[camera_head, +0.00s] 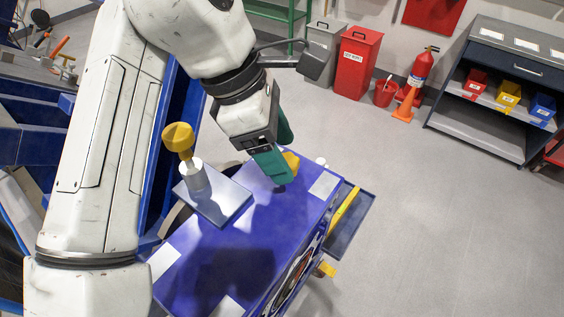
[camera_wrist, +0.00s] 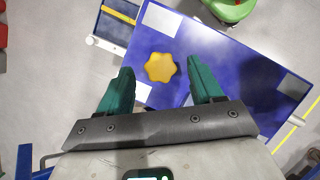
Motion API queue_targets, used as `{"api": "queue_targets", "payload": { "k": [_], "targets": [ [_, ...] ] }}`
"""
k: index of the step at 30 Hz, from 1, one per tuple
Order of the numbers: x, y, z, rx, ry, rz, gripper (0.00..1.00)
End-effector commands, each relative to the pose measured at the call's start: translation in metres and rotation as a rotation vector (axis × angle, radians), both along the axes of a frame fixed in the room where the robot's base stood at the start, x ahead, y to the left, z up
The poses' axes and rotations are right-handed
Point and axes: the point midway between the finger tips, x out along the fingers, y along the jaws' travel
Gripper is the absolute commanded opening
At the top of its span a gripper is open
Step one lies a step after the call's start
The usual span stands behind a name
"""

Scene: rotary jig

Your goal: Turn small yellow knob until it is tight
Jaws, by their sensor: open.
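The small yellow knob (camera_wrist: 160,67) has a lobed, star-like rim and sits on the blue jig top (camera_wrist: 215,50). In the wrist view it lies just beyond and between my two green fingertips, with room on both sides. My gripper (camera_wrist: 161,80) is open and empty, pointing down at the knob. In the head view my gripper (camera_head: 284,160) hides part of the small knob (camera_head: 291,161), which shows behind the green fingers. A larger yellow knob (camera_head: 179,138) stands on a white post on a grey plate (camera_head: 226,203), left of my gripper.
White patches (camera_head: 324,185) lie on the jig top (camera_head: 190,257). A dark side tray (camera_head: 349,228) with a yellow bar is at the jig's right. Open grey floor (camera_head: 460,230) lies to the right. A shelf, red bin and fire extinguisher stand at the back.

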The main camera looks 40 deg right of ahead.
Motion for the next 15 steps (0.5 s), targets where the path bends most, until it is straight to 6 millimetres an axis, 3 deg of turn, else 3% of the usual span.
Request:
{"api": "queue_targets", "payload": {
  "k": [4, 15],
  "targets": [
    [-0.0022, -0.0029, -0.0108, 0.001, -0.001, 0.000, 0.66],
    [-0.0033, -0.0043, -0.0119, 0.001, -0.001, 0.000, 0.66]
  ]
}}
